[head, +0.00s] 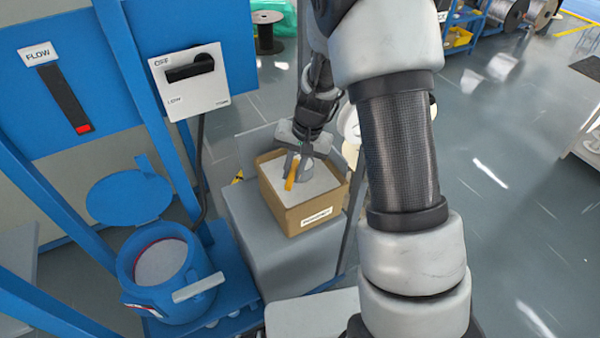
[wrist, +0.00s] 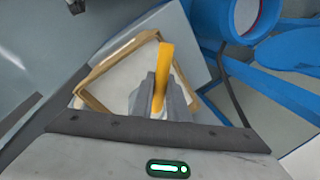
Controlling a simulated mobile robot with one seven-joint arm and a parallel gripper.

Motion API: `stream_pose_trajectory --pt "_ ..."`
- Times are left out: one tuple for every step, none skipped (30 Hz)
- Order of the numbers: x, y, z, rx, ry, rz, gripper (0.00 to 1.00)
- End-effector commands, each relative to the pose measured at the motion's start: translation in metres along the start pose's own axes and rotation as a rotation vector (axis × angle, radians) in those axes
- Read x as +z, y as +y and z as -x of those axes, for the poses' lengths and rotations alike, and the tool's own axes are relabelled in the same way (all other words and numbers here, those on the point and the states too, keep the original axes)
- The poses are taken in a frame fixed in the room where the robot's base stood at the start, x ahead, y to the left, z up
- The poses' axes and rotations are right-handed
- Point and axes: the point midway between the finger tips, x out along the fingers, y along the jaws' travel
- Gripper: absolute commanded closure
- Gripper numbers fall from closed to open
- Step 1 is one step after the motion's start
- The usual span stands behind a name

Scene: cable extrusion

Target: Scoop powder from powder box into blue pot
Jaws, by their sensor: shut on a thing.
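The powder box (head: 290,215) is an open brown carton with white powder inside, standing on a grey stand. My gripper (head: 297,172) reaches down into its opening and is shut on the yellow handle of a scoop (head: 289,181). In the wrist view the yellow handle (wrist: 166,58) sticks out between the grey fingers of my gripper (wrist: 160,100), above the box (wrist: 95,97). The scoop's bowl is not clearly visible, so I cannot tell whether it holds powder. The blue pot (head: 150,300) stands left of the box, its round mouth open and whitish contents inside.
The pot's blue lid (head: 130,198) is swung open behind it. Blue frame posts (head: 160,105) and a panel with a black switch (head: 190,80) stand behind. The grey stand (head: 290,268) carries the box. A handle (head: 198,287) juts from the pot's right front.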

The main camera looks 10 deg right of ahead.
Motion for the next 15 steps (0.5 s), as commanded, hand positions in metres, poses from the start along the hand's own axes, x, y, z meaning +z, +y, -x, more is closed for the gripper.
stream_pose_trajectory --pt "-0.001 -0.002 0.008 -0.001 0.002 0.001 1.00" --pt "-0.001 -0.003 0.010 -0.001 0.001 0.001 1.00" --pt "-0.001 -0.003 0.013 0.000 0.001 0.001 1.00" --pt "-0.001 -0.004 0.016 0.000 0.001 0.001 1.00" --pt "-0.001 -0.004 0.018 0.000 0.001 0.001 1.00" --pt "-0.001 -0.005 0.021 0.000 0.002 0.001 1.00" --pt "-0.001 -0.005 0.023 0.000 0.002 0.001 1.00" --pt "-0.001 -0.006 0.026 0.000 0.002 0.001 1.00" --pt "-0.001 -0.006 0.029 0.000 0.002 0.000 1.00" --pt "-0.001 -0.007 0.031 0.000 0.002 0.000 1.00" --pt "-0.001 -0.008 0.033 0.000 0.002 0.000 1.00" --pt "-0.001 -0.008 0.037 0.000 0.002 0.000 1.00" --pt "-0.001 -0.009 0.039 0.000 0.002 0.000 1.00" --pt "-0.001 -0.009 0.041 0.000 0.002 0.000 1.00" --pt "-0.001 -0.010 0.044 0.000 0.002 0.000 1.00"
